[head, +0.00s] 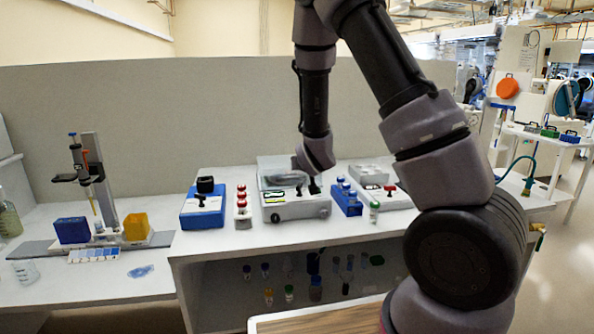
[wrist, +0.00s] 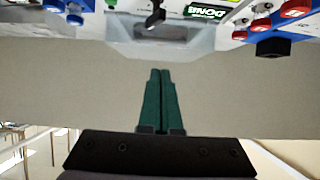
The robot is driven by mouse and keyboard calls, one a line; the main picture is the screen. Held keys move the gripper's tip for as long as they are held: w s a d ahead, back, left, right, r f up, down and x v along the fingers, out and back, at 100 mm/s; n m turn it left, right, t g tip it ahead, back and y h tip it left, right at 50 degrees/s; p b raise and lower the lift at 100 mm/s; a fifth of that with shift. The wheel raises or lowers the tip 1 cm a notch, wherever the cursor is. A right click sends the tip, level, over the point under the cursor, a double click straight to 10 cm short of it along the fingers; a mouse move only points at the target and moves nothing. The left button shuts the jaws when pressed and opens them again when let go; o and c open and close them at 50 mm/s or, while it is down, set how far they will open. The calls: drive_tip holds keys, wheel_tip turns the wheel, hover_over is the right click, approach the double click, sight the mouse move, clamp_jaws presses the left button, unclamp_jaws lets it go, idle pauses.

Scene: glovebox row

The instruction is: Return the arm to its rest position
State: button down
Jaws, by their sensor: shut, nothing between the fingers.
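My gripper (wrist: 160,72) is in the wrist view. Its two green fingers lie side by side, shut, with nothing between them. The wrist view looks upside down, with the bench devices along its top edge and the grey panel behind the fingers. In the head view my arm rises at the right, bends above the picture and comes down over the middle of the bench. The fingers cannot be made out there.
A blue device (head: 203,211), red-capped vials (head: 242,204) and a blue rack (head: 346,201) stand on the white bench. A pipette stand (head: 94,180) with blue and yellow boxes is at left. A grey panel (head: 190,110) stands behind. Several small items are on the shelf below.

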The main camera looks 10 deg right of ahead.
drive_tip(key=s+d+r+m+g+y, duration=0.1)
drive_tip(key=s+d+r+m+g, duration=0.15)
drive_tip(key=s+r, duration=0.55)
drive_tip(key=s+d+r+m+g, duration=0.1)
drive_tip(key=s+d+r, duration=0.2)
drive_tip(key=s+r, duration=0.45)
drive_tip(key=s+r+g, duration=0.1)
drive_tip(key=s+r, duration=0.3)
drive_tip(key=s, duration=0.4)
drive_tip(key=s+r+g+y, duration=0.1)
drive_tip(key=s+r, duration=0.3)
drive_tip(key=s, duration=0.5)
drive_tip(key=shift+s+d+r, duration=0.15)
drive_tip(key=shift+d+r, duration=0.05)
drive_tip(key=shift+r, duration=0.05)
drive_tip(key=shift+m, duration=0.25)
